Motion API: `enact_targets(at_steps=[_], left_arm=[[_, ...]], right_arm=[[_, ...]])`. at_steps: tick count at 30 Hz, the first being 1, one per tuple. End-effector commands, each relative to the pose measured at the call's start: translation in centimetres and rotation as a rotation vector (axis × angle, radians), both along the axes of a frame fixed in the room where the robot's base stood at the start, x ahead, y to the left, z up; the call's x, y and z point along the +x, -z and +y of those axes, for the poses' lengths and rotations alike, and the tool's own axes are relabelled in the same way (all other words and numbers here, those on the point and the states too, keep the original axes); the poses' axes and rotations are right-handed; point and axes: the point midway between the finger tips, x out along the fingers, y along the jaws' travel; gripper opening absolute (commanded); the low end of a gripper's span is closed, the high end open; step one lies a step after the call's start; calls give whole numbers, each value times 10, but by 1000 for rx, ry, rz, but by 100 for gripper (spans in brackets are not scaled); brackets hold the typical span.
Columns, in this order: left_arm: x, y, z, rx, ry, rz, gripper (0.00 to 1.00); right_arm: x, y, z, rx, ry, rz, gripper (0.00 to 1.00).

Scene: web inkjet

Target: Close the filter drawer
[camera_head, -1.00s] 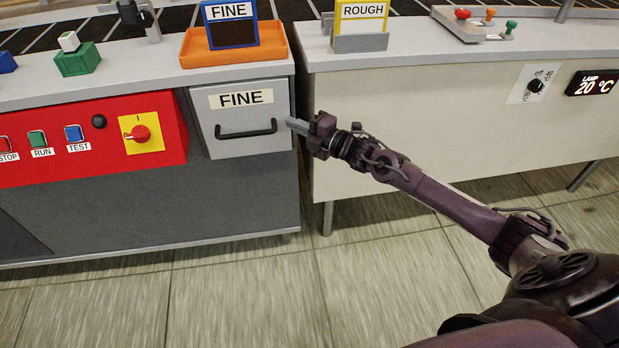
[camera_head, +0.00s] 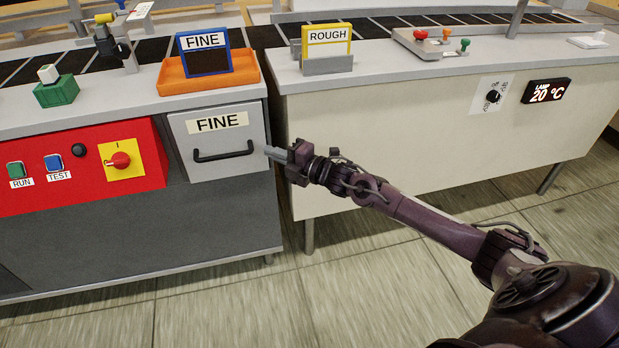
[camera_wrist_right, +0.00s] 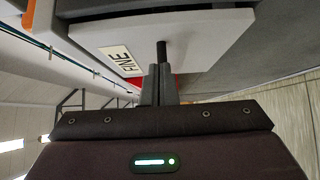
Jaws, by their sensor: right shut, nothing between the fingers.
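The filter drawer (camera_head: 233,165) has a light grey front with a FINE label and a black bar handle (camera_head: 225,155). In the wrist view, a dark gap shows behind the drawer front (camera_wrist_right: 205,35), so it seems to stand out a little from the cabinet. My right gripper (camera_head: 272,153) is shut and empty, with its tips by the right end of the handle in the head view. In the wrist view, the shut fingers (camera_wrist_right: 160,82) point at the black handle (camera_wrist_right: 162,52); I cannot tell if they touch. My left gripper is not in view.
An orange tray (camera_head: 180,87) with a blue-framed FINE filter (camera_head: 206,60) sits above the drawer. Left of the drawer is a red panel with a yellow-backed knob (camera_head: 121,160). A cream cabinet (camera_head: 400,140) stands to the right. The floor in front is clear.

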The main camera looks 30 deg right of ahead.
Motion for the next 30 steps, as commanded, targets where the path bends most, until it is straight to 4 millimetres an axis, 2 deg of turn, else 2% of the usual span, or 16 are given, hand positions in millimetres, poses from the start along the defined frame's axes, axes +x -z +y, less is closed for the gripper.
enact_targets(at_steps=[5, 11, 18, 26, 30], left_arm=[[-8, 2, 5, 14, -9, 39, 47], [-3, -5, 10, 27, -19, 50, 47], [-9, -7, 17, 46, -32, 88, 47], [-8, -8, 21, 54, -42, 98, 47], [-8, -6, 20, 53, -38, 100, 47]], right_arm=[[-24, 2, -12, -3, -3, 5, 0], [-52, 3, -27, -4, -4, 8, 0], [-80, 3, -42, -1, -5, 8, 0], [-89, 3, -47, -1, -5, 5, 0], [-90, 9, -42, 18, 7, 27, 0]])
